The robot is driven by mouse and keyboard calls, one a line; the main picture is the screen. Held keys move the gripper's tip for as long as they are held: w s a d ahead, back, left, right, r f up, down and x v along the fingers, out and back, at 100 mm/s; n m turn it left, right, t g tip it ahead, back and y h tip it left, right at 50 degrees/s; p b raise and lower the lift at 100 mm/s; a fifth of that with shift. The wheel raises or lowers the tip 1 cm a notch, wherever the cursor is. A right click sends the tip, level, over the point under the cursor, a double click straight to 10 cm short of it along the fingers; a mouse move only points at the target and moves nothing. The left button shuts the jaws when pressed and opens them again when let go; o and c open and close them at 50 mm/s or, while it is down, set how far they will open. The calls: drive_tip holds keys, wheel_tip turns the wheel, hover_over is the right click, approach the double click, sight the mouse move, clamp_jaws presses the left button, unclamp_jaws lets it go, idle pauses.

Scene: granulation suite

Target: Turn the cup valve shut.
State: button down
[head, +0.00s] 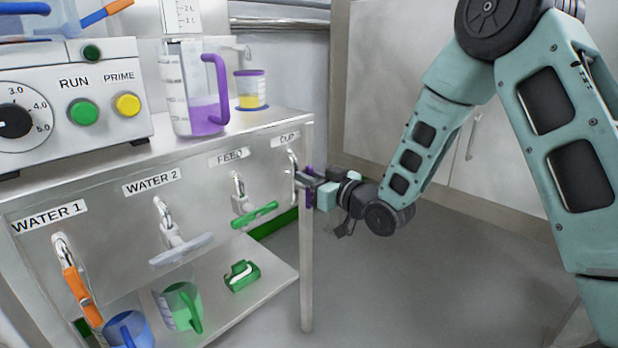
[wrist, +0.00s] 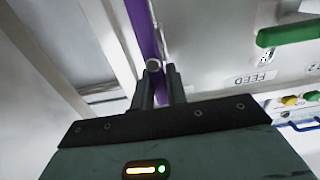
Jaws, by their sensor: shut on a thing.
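The cup valve is at the right end of the steel panel, under the CUP label (head: 286,139). Its purple handle (head: 309,170) shows in the head view as an upright strip, mostly covered by my gripper (head: 304,184). In the wrist view the purple handle (wrist: 145,28) is a long bar running from the top edge to my fingertips (wrist: 154,75). My gripper is shut on this handle from the right. The handle looks roughly vertical, along the panel's right post. Its exact angle is partly hidden by the fingers.
The FEED valve's green handle (head: 255,214) and the WATER 2 grey handle (head: 182,250) lie across; the WATER 1 orange handle (head: 82,295) hangs down. A purple-handled jug (head: 190,115) and a small yellow-filled cup (head: 250,90) stand above. The floor right of the bench is clear.

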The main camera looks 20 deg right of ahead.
drive_tip(key=shift+d+m, duration=0.1)
drive_tip(key=shift+m, duration=0.2)
drive_tip(key=m+p, duration=0.2)
drive_tip(key=m, duration=0.1)
drive_tip(key=shift+w+d+m+p, duration=0.25)
drive_tip(key=shift+d+m+p, duration=0.05)
drive_tip(key=shift+d+p, duration=0.1)
drive_tip(key=shift+w+d+f+m+p, duration=0.1)
drive_tip(key=shift+d+f+m+p, duration=0.25)
drive_tip(key=shift+m+p, duration=1.45)
drive_tip(key=shift+w+d+f+m+p, duration=0.15)
drive_tip(key=shift+f+m+p, duration=0.6)
drive_tip(key=shift+m, duration=2)
drive_tip(key=shift+w+d+f+m+p, duration=0.1)
drive_tip(key=shift+d+f+m+p, duration=0.15)
drive_tip(key=shift+m+p, duration=1.6)
drive_tip(key=shift+f+m+b, duration=0.1)
drive_tip(key=shift+m+b, duration=0.35)
drive_tip(key=shift+m, duration=0.15)
drive_tip(key=c, duration=1.4)
unclamp_jaws()
drive_tip(key=p+v, duration=0.2)
drive_tip(key=v, duration=1.5)
